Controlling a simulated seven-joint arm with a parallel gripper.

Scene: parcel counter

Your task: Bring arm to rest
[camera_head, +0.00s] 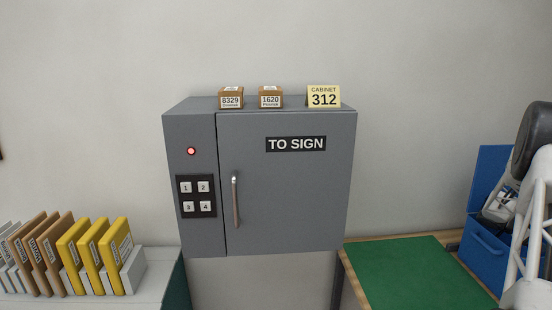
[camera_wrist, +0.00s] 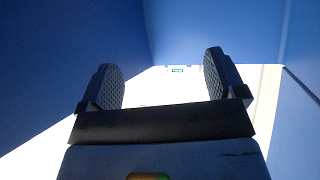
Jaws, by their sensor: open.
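My gripper (camera_wrist: 163,80) is open in the wrist view, with two dark textured fingers apart and nothing between them. Blue walls rise around it in that view. In the head view my white arm with a black joint is at the far right edge, reaching down at the blue bin (camera_head: 484,257). My gripper's fingers cannot be made out clearly there. The bin's inside is mostly hidden by my arm.
A grey cabinet (camera_head: 300,205) marked TO SIGN has its door shut, a red light lit and a keypad (camera_head: 196,196). Boxes 8329 (camera_head: 231,98) and 1620 (camera_head: 271,97) and a 312 card (camera_head: 323,97) stand on top. A green mat (camera_head: 415,270) is clear. Several folders (camera_head: 75,255) stand left.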

